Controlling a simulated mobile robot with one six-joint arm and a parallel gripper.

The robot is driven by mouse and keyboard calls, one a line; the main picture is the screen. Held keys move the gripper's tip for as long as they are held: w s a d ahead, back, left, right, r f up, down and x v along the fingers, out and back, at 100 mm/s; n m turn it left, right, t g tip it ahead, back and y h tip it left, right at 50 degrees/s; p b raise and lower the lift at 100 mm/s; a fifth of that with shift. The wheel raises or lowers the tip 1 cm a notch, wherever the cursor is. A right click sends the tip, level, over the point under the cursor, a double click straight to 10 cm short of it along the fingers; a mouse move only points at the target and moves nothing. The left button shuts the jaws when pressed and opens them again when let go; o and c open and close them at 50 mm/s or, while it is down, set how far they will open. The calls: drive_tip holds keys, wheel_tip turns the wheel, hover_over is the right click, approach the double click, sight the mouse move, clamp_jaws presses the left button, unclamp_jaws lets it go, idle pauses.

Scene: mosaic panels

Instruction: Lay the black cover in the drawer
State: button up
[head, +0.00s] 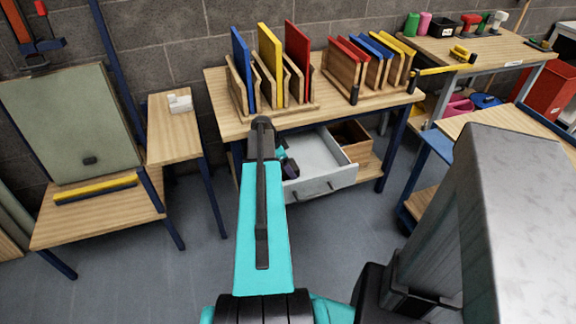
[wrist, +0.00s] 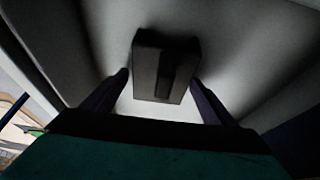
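The grey drawer (head: 318,150) is pulled out under the middle workbench; its pale inner walls fill most of the wrist view (wrist: 245,50). The black cover (wrist: 148,62), a small dark block with a raised bar on its face, shows in the wrist view inside the drawer, just beyond and between my fingertips. My gripper (wrist: 160,82) is open, with a small gap at the cover's left side; the right finger is very close to the cover, and contact cannot be told. In the head view my gripper (head: 285,163) is at the drawer's left side, partly hidden by my arm, and the cover is hidden.
The workbench (head: 225,120) above the drawer carries wooden racks with blue, yellow and red panels. A brown wooden box (head: 349,138) is behind the drawer at right. A narrow table (head: 170,135) with a white block and a leaning grey-green panel (head: 65,120) stand at left. Floor in front is clear.

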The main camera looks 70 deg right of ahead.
drive_tip(key=shift+r, duration=0.15)
drive_tip(key=shift+v, duration=6)
drive_tip(key=shift+s, duration=0.1)
